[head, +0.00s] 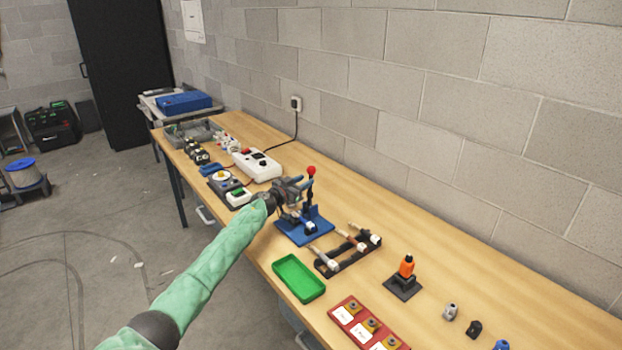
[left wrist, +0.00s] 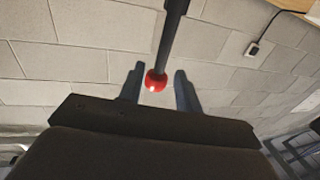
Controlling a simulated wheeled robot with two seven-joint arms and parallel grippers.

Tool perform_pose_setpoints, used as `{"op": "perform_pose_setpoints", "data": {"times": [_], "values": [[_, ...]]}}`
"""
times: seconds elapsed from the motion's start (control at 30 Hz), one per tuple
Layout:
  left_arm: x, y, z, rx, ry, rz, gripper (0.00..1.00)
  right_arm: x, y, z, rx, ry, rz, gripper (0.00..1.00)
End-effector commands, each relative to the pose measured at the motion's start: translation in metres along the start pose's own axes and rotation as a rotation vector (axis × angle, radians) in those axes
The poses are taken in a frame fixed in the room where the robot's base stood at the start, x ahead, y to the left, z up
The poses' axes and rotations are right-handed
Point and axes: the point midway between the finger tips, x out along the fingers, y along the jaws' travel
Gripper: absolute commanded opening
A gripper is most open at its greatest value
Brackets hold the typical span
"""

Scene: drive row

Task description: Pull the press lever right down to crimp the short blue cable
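The press has a blue base (head: 290,232) on the bench, and its dark lever stands up with a red knob (head: 311,170) on top. My left gripper (head: 301,184) is at the lever, close to the knob. In the left wrist view the red knob (left wrist: 156,80) shows between the two fingers of my left gripper (left wrist: 159,85), with a gap on the right side; the fingers are apart. A small white and blue piece (head: 310,228) sits at the press; I cannot tell whether it is the short blue cable. My right gripper is out of view.
A dark rack (head: 330,266) with pale-ended pieces and a green tray (head: 298,278) stand in front of the press. A red tray (head: 352,327) and an orange-topped tool (head: 407,268) are further right. A white box (head: 257,164) stands behind left. The wall runs along the bench's back.

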Motion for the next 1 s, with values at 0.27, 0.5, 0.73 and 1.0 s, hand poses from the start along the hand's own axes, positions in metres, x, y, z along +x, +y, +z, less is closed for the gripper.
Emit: {"op": "perform_pose_setpoints", "data": {"times": [0.27,0.5,0.73,1.0], "values": [[0.030,0.000,0.000,0.000,0.001,-0.001,0.34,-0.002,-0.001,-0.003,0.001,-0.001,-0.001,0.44],[0.042,0.000,0.001,0.001,-0.001,0.000,0.34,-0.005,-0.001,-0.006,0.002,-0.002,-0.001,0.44],[0.044,0.000,0.001,0.001,0.000,0.000,0.34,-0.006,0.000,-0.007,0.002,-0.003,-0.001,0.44],[0.044,0.000,0.001,0.001,0.000,0.000,0.05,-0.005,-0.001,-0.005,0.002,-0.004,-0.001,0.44]]}}
